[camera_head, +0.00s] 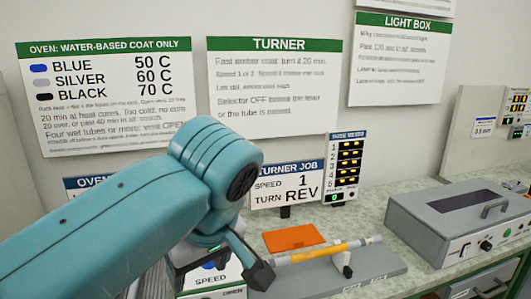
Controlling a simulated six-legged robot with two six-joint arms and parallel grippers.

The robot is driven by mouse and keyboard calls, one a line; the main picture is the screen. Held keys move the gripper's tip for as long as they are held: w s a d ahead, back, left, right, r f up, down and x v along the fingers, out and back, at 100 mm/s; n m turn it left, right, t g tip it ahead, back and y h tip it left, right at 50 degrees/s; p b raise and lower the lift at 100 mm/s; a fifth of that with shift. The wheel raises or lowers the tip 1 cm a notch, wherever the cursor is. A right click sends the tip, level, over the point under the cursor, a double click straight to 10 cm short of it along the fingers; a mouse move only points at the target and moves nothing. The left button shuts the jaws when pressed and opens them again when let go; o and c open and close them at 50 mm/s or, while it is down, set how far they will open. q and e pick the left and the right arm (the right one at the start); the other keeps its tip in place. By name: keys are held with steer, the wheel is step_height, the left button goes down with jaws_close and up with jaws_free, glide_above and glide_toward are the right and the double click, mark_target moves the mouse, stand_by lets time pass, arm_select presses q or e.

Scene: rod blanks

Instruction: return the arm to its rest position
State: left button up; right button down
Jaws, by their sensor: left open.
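My left arm comes in from the left, teal and thick, and bends downward near the middle of the view. My left gripper (222,268) hangs below the bend, with its jaws open. One dark fingertip is close to the near end of a yellow rod (315,253); I cannot tell whether they touch. My right gripper is not in view.
An orange sheet (292,238) lies behind the rod. A grey light box (460,218) with a handle stands at the right of the speckled counter (405,190). A "Turner job" card (287,185) and a small lit panel (345,165) stand behind. Signs hang on the wall.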

arm_select(q)
steer(key=w+d+f+m+g+h, duration=0.1)
steer(key=w+f+m+g+h, duration=0.15)
steer(key=f, duration=1.35)
steer(key=w+d+f+m+g+h, duration=0.15)
steer(key=f+m, duration=0.25)
steer(key=f, duration=1.2)
steer(key=s+a+f+h, duration=0.1)
steer(key=s+a+f, duration=0.1)
steer(key=s+f, duration=0.7)
steer(key=s+a+f+h, duration=0.1)
steer(key=s+a+f, duration=0.1)
steer(key=s+f, duration=0.8)
steer(key=shift+a+f+t+h+p, duration=0.3)
steer(key=shift+f+t+h+p, duration=0.15)
steer(key=shift+f, duration=0.4)
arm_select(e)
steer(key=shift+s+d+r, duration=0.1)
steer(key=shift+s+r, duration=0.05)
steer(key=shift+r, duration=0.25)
arm_select(q)
steer(key=shift+o, duration=0.3)
steer(key=shift+n, duration=0.25)
